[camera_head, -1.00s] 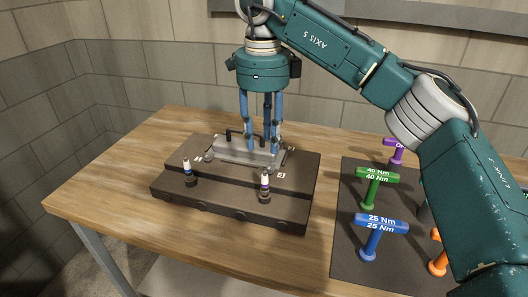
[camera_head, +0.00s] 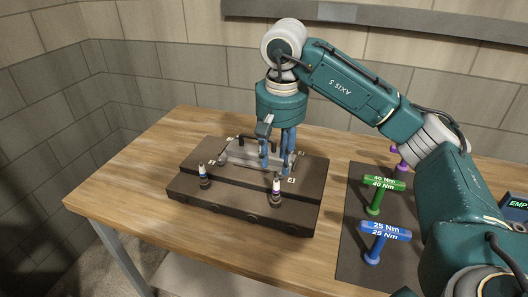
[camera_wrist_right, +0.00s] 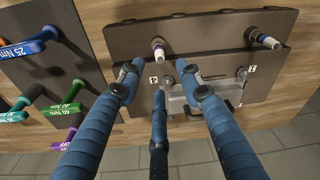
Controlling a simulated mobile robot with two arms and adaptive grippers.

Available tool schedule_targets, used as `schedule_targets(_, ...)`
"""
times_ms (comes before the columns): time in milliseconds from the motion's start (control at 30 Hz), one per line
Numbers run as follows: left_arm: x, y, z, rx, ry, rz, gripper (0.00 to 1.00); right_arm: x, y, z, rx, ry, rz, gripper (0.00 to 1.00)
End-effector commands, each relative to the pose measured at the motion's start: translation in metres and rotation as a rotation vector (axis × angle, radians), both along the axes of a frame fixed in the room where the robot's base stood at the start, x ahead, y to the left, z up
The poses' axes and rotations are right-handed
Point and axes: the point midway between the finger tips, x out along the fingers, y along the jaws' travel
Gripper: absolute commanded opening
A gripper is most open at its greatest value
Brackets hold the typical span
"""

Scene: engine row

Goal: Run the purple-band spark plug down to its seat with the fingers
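The purple-band spark plug (camera_head: 276,188) stands upright at the right front of the dark engine block (camera_head: 240,212). It also shows in the right wrist view (camera_wrist_right: 158,46), just beyond my fingertips. My right gripper (camera_head: 275,168) is just behind this plug, its fingers pointing down over the block. In the right wrist view, the three blue fingers (camera_wrist_right: 158,76) are spread with nothing between them. The plug's lower end is hidden in its hole. A second plug, with a blue band (camera_head: 204,176), stands at the left front of the block. My left gripper is not in view.
A grey cover with a black handle (camera_head: 236,150) sits on the block behind the plugs. A dark mat (camera_head: 350,222) to the right holds T-handle tools, including a green one (camera_head: 380,185) and a blue one (camera_head: 384,231). The wooden table (camera_head: 130,185) is bare on the left.

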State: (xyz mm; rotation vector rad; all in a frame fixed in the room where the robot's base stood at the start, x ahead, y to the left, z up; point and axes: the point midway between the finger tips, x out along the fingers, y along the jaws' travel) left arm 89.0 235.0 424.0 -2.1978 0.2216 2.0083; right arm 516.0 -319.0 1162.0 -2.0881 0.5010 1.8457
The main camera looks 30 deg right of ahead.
Motion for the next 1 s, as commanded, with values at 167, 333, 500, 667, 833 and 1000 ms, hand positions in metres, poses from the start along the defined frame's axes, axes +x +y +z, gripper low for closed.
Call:
schedule_targets(167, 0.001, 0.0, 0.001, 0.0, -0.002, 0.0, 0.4, 0.001, -0.001, -0.023, 0.0, 0.007, 0.001, 0.36)
schedule_targets(333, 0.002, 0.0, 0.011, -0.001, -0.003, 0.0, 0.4, 0.004, -0.003, -0.052, 0.0, 0.007, 0.001, 0.36)
schedule_targets(500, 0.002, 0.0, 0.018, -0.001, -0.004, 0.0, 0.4, 0.007, -0.005, -0.08, 0.0, 0.006, 0.001, 0.36)
schedule_targets(667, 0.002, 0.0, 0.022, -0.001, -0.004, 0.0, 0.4, 0.01, -0.005, -0.097, 0.001, 0.003, -0.001, 0.36)
schedule_targets(833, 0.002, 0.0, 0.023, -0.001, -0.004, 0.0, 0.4, 0.011, -0.005, -0.105, 0.001, 0.002, -0.001, 0.36)
schedule_targets(1000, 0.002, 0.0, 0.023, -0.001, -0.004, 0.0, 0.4, 0.011, -0.005, -0.105, 0.001, 0.001, -0.001, 0.36)
